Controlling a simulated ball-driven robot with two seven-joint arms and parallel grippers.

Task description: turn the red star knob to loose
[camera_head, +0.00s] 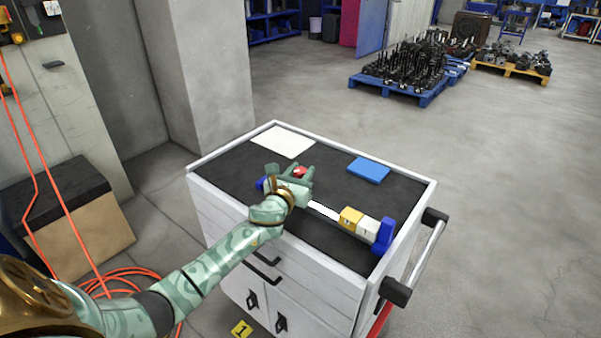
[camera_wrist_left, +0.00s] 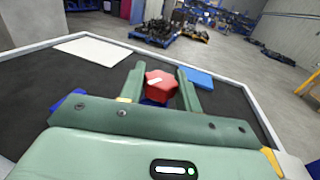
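The red star knob (camera_head: 300,171) is mostly hidden by my left gripper in the head view. In the left wrist view the red star knob (camera_wrist_left: 161,88) shows between the two green fingers, with a pale mark on its top. My left gripper (camera_head: 292,172) reaches over the cart top at the knob; its fingers (camera_wrist_left: 161,82) stand on both sides of the knob. The knob nearly fills the gap, and I cannot tell whether the fingers touch it. My right gripper is not in view.
A white sheet (camera_head: 283,141) and a blue pad (camera_head: 368,170) lie on the rimmed cart (camera_head: 400,177). The dark mat between them is clear.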

